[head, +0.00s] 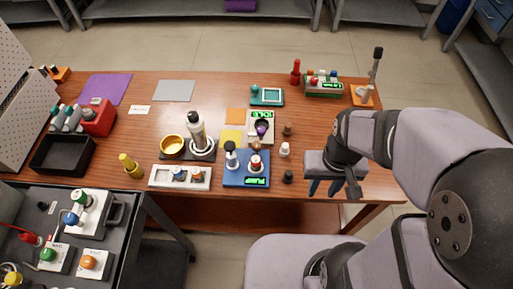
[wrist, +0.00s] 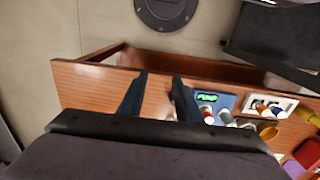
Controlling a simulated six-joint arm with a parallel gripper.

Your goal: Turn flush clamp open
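I cannot tell for sure which part is the flush clamp. A white plate (head: 157,176) with a blue-marked fitting (head: 179,173) and an orange-marked fitting (head: 197,175) lies at the table's front edge. The same plate shows at the right of the wrist view (wrist: 289,102). The blue pump unit (head: 232,182), with a green display and a red-and-white knob, stands right of it; it also shows in the wrist view (wrist: 225,99). My gripper (head: 334,187) is open and empty at the table's front right, well right of both. Its two fingers are apart in the wrist view (wrist: 159,80).
A dark cart (head: 133,212) at the lower left holds a white valve unit (head: 91,215) and coloured knobs. Small bottles (head: 285,150) stand between the pump unit and my arm.

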